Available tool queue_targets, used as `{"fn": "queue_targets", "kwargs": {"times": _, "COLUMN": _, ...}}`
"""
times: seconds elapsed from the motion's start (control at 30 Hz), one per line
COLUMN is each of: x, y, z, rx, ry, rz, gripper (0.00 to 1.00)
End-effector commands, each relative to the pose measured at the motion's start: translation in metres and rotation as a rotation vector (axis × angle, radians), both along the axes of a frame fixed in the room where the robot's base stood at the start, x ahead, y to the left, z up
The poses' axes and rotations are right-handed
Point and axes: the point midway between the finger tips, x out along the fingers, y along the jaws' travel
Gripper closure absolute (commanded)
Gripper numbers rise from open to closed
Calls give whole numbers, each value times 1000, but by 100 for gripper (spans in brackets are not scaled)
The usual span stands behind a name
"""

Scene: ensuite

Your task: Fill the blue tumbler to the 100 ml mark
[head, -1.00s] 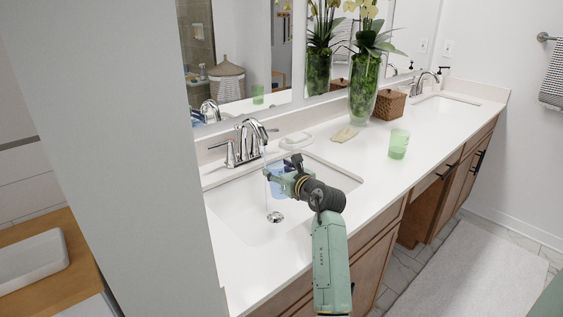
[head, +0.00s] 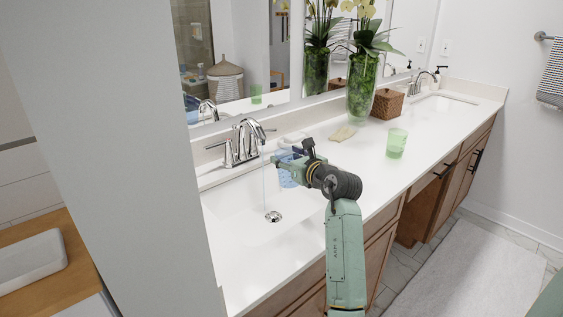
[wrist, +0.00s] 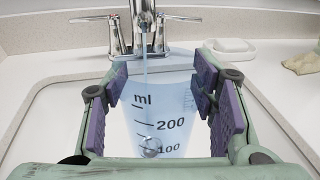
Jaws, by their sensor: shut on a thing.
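The translucent blue tumbler (head: 287,178) is held by my gripper (head: 284,165) above the left sink basin. In the wrist view the tumbler (wrist: 172,98) sits between the purple pads of my gripper (wrist: 160,90), with ml, 200 and 100 marks facing me. The chrome faucet (head: 242,140) is running. Its thin water stream (head: 264,182) passes left of the tumbler in the head view and drops toward the drain. In the wrist view the stream (wrist: 146,68) overlaps the tumbler. I cannot make out a clear water level inside.
The white basin (head: 238,208) has a drain (head: 273,216) below. A soap dish (head: 293,140), a tan cloth (head: 342,133), a green tumbler (head: 396,144), a wicker box (head: 387,104) and a plant vase (head: 361,98) stand on the counter. The counter front is clear.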

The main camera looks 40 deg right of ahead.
Motion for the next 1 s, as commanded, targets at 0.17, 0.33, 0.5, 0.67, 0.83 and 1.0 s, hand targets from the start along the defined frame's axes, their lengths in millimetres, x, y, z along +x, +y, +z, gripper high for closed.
{"fn": "queue_targets", "kwargs": {"times": 0.17, "x": -7, "y": -1, "z": 19, "rx": -3, "ry": -2, "rz": -2, "gripper": 100}}
{"fn": "queue_targets", "kwargs": {"times": 0.33, "x": -13, "y": -2, "z": 34, "rx": -4, "ry": -2, "rz": -1, "gripper": 100}}
{"fn": "queue_targets", "kwargs": {"times": 0.5, "x": -18, "y": -2, "z": 50, "rx": -3, "ry": -1, "rz": -1, "gripper": 100}}
{"fn": "queue_targets", "kwargs": {"times": 0.67, "x": -22, "y": -2, "z": 58, "rx": -1, "ry": -1, "rz": -2, "gripper": 100}}
{"fn": "queue_targets", "kwargs": {"times": 0.83, "x": -22, "y": -2, "z": 59, "rx": 0, "ry": -1, "rz": -1, "gripper": 100}}
{"fn": "queue_targets", "kwargs": {"times": 1.0, "x": -22, "y": -2, "z": 59, "rx": 0, "ry": -1, "rz": -1, "gripper": 100}}
